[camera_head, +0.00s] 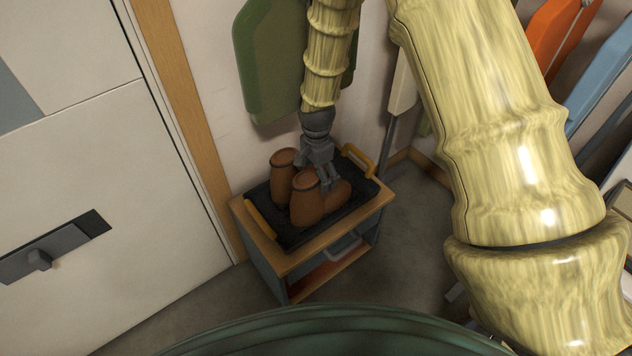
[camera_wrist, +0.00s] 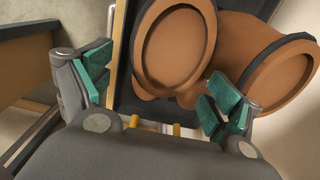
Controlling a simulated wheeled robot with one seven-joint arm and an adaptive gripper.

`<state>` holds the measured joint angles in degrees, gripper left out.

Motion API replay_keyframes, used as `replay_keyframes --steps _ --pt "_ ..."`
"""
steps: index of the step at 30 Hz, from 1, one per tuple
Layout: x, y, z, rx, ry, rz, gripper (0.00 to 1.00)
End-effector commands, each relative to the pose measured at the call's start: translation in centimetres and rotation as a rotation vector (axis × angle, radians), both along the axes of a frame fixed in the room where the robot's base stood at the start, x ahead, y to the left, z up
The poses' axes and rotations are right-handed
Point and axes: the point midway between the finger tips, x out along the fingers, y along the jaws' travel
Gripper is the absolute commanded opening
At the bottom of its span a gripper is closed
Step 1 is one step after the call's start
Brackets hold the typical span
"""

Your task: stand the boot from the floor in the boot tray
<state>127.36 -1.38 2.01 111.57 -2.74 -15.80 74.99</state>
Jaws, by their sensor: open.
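Two brown boots stand upright side by side in a black boot tray (camera_head: 285,238) with yellow handles. The rear-left boot (camera_head: 282,172) is partly behind the front boot (camera_head: 306,207), whose toe points right. My gripper (camera_head: 323,178) is just above and behind the front boot's shaft, over the tray. In the wrist view my gripper (camera_wrist: 158,92) is open, its teal-padded fingers apart. One boot (camera_wrist: 178,45) shows its round opening beyond the gap, and the other boot (camera_wrist: 278,80) is close to the right finger. I cannot tell whether the pads touch either boot.
The tray lies on a small wooden-topped shelf unit (camera_head: 298,262) against the wall. A green hanging panel (camera_head: 262,65) is behind my arm. A white door (camera_head: 100,200) is at left. The floor (camera_head: 412,225) right of the unit is bare, and no boot shows there.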

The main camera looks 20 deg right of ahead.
Motion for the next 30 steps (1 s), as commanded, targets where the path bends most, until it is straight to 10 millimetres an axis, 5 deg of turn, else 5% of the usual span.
replay_keyframes --steps 13,30 --pt "0.0 0.0 6.3 -0.001 0.0 0.0 0.91" --pt "0.0 0.0 7.3 0.0 0.001 0.001 0.91"
